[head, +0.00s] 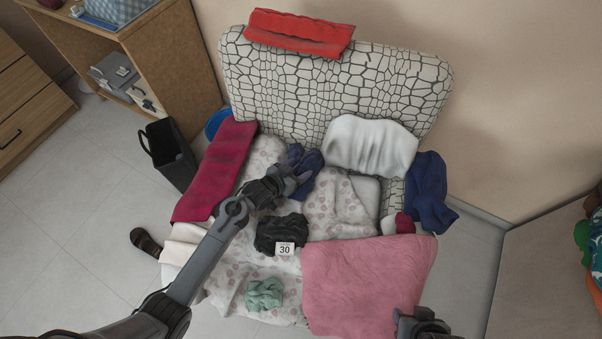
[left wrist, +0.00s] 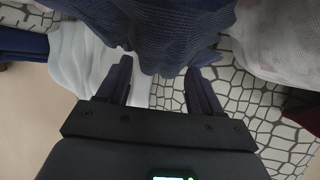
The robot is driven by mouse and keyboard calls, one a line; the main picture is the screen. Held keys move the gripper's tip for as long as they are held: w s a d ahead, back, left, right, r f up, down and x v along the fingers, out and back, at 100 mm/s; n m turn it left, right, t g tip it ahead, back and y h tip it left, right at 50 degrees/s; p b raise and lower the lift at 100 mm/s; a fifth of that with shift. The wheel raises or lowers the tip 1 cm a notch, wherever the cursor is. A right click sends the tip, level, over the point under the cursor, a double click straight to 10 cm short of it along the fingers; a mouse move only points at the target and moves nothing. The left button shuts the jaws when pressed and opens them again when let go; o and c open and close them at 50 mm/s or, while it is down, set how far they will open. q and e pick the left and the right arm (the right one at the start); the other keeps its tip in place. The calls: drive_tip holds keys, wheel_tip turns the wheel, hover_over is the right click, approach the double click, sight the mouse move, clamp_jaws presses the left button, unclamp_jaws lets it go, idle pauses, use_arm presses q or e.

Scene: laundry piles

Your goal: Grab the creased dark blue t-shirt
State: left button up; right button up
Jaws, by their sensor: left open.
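A crumpled dark blue garment (head: 308,160), which looks like the creased t-shirt, lies on the sofa seat near the backrest. My left gripper (head: 296,181) is right at its near edge and partly covers it. In the left wrist view the dark blue cloth (left wrist: 160,35) hangs in folds at the fingertips. My left gripper (left wrist: 160,82) is open, with its fingers apart on either side of the cloth's lower edge. Whether they touch it is unclear. A second dark blue garment (head: 431,192) drapes over the right armrest. My right gripper (head: 420,322) shows only partly at the bottom.
A white cloth (head: 370,146) leans on the patterned backrest (head: 290,75). A crimson cloth (head: 215,170) covers the left side. A black garment (head: 280,233) with a "30" tag, a pink blanket (head: 368,280) and a green cloth (head: 264,293) lie nearer me.

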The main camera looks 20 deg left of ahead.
use_arm(q)
clamp_jaws()
drive_tip(key=shift+r, duration=0.1)
idle(0.4)
